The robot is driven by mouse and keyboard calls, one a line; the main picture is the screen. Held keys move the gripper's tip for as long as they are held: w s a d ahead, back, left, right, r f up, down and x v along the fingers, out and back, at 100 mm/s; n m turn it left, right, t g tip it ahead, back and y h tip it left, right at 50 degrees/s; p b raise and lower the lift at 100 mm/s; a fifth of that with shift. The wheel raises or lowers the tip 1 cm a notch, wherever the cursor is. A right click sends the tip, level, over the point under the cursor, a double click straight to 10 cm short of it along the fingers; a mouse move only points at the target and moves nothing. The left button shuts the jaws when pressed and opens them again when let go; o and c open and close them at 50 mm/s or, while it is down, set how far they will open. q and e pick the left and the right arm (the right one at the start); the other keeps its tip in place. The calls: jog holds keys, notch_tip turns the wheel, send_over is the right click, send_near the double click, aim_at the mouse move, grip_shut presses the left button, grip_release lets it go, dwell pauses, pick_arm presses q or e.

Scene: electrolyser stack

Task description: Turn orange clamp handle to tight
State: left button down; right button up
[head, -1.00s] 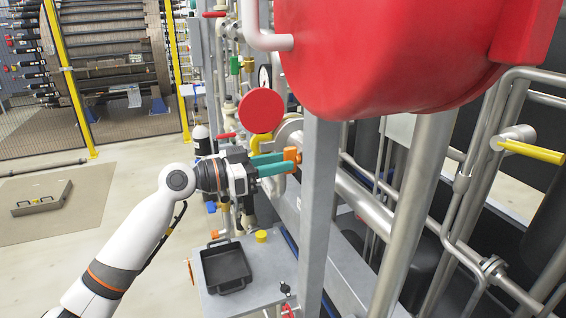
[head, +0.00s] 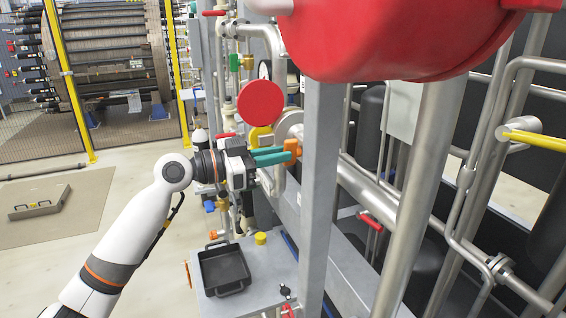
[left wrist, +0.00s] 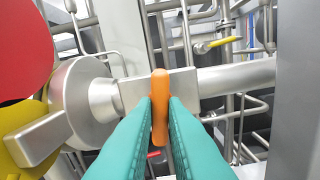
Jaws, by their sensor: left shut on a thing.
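The orange clamp handle (head: 291,150) shows at the tips of my left gripper (head: 284,155) in the head view, beside a grey upright post. In the left wrist view the orange handle (left wrist: 160,108) stands nearly upright between the two teal fingers of my left gripper (left wrist: 160,105), which are shut on it. A steel clamp body or pipe fitting (left wrist: 158,86) lies behind the handle, on a horizontal pipe. How the handle joins the fitting is partly hidden by the fingers. My right gripper is in neither view.
The grey post (head: 321,190) stands close to the right of my left gripper. A large red vessel (head: 390,40) hangs above. A red disc (head: 259,102) is just above the gripper. A black tray (head: 224,268) sits on the grey bench below. Open floor lies at left.

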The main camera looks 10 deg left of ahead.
pick_arm(q)
jog(key=m+b, duration=0.2)
jog(key=b, duration=0.1)
jog(key=shift+m+b, duration=0.3)
jog(key=shift+b, duration=0.1)
dwell(0.4)
jog(key=m+b, duration=0.4)
jog(key=b, duration=0.1)
jog(key=shift+m, duration=0.3)
dwell(0.3)
